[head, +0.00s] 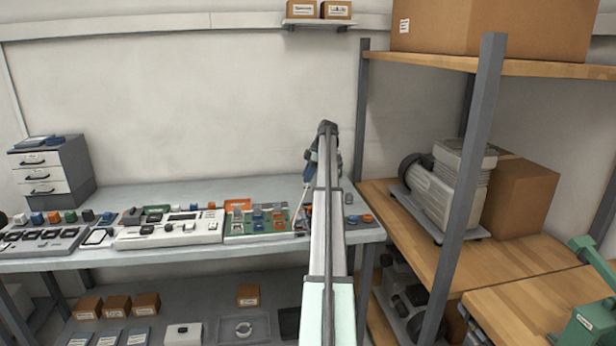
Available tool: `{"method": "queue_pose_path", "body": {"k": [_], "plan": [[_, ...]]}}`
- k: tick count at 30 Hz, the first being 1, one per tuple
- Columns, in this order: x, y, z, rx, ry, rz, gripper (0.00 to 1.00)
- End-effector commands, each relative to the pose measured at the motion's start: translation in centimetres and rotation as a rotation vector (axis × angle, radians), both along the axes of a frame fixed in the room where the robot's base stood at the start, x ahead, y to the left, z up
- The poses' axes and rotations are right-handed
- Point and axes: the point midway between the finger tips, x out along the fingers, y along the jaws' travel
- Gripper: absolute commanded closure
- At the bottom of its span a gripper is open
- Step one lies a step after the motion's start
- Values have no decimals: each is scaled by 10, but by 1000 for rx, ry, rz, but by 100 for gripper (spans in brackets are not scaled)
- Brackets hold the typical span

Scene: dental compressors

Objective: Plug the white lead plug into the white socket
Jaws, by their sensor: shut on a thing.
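My arm reaches away over the workbench (200,192) and bends down at its far end. My gripper (301,226) is at the right end of the green circuit board (254,226), small and partly hidden by the arm. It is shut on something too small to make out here. The board carries orange, blue and pale connector blocks. I cannot tell which pale block is the white socket. I cannot pick out the white lead plug or tell whether it touches a socket.
A white control unit (140,236) stands left of the board, with a grey module (40,240) farther left. Drawers (45,172) stand at the back left. Blue and orange round parts (367,218) lie right of my arm. A shelf post (470,170) rises at the right.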

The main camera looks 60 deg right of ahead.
Motion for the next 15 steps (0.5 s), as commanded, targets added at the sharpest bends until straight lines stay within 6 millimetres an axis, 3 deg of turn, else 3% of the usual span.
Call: {"method": "queue_pose_path", "body": {"k": [5,15], "plan": [[2,5,-1,0,0,-1,100],[15,38,-5,0,0,-1,100]]}}
